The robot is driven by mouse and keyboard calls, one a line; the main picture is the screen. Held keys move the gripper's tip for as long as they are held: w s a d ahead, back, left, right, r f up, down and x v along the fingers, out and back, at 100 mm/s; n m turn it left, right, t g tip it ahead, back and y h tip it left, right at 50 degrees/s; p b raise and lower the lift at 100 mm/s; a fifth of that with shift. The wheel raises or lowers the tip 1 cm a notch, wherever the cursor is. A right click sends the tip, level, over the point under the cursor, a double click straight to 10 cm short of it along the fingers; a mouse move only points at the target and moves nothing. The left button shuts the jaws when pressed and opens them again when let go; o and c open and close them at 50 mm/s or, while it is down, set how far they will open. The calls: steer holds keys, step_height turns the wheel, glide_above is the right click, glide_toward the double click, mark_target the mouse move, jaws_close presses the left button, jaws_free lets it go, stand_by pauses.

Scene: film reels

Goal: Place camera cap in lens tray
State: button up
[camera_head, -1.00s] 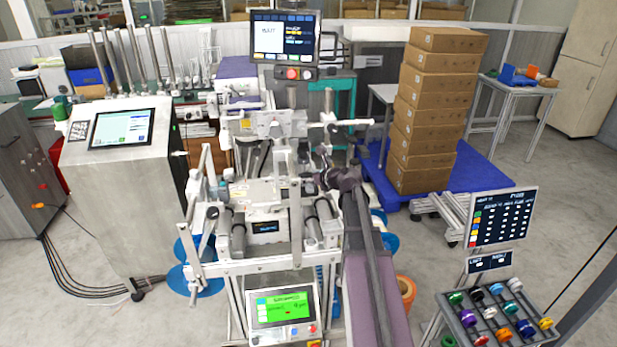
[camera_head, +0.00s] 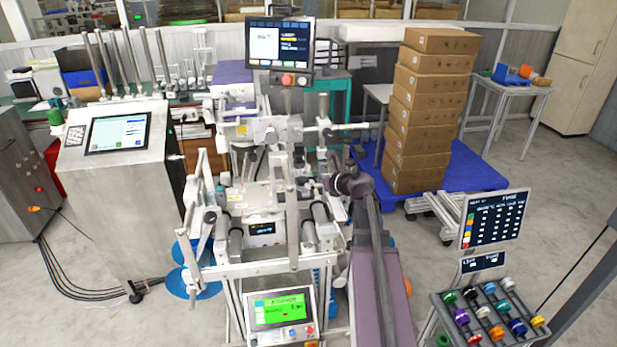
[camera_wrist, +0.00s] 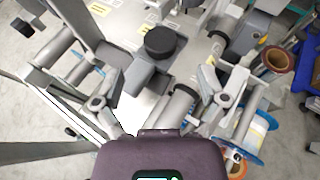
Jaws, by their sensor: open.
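In the head view my arm reaches over the right side of the machine, and the fingers are too small to make out. A slanted rack (camera_head: 437,303) with several coloured caps or spools stands at the lower right; I cannot tell if it is the lens tray.
The machine (camera_head: 262,268) fills the middle, with rails and rollers around my arm. A tall stack of cartons (camera_head: 425,110) stands on a blue pallet (camera_head: 470,180) behind it. A control cabinet (camera_head: 118,200) is at the left.

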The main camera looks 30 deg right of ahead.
steer(key=shift+p+v, duration=0.85)
steer(key=shift+v, duration=2.05)
